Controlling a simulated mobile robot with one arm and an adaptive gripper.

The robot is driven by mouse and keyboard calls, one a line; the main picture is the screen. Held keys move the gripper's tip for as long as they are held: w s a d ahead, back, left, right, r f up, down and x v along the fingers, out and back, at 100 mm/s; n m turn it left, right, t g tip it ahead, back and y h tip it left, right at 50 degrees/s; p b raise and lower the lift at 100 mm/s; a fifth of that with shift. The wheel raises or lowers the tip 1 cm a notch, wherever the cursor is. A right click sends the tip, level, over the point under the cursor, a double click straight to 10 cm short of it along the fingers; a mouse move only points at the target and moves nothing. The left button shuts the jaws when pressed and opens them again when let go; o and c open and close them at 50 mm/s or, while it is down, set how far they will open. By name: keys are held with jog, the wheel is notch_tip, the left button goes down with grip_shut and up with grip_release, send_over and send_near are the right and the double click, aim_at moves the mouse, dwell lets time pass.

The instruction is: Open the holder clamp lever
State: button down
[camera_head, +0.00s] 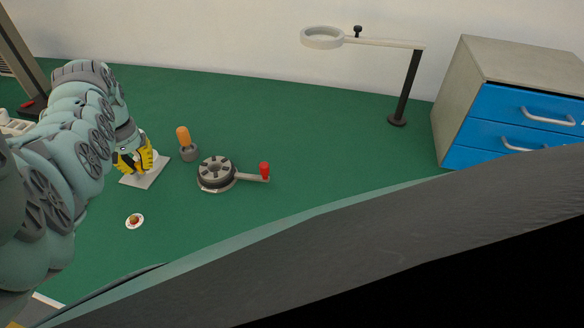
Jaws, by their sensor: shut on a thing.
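My gripper (136,160), with yellow and black fingers, reaches down at the left over a pale grey square base plate (150,176) on the green table. It is shut on a part at this plate. The fingers hide that part, and I cannot make out a clamp lever there or its angle. To the right sits a round grey slotted fixture (216,173) with a side arm ending in a red knob (265,170). My gripper is apart from that fixture.
An orange-handled tool (184,139) stands in a grey cup (189,153) just right of my gripper. A small brown item lies on a white disc (135,221) in front. A ring lamp (323,38) and blue drawers (510,119) stand at right. The back middle of the table is clear.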

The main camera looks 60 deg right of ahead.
jog(key=shift+d+f+n+b, duration=0.1)
jog(key=shift+d+n+b, duration=0.3)
jog(key=shift+n+b, duration=0.5)
jog(key=shift+w, duration=0.1)
jog(key=c, duration=0.9)
grip_release()
jog(key=shift+o, duration=0.2)
jog(key=shift+r, duration=0.2)
notch_tip(320, 180, up, 12)
jog(key=shift+f, duration=0.1)
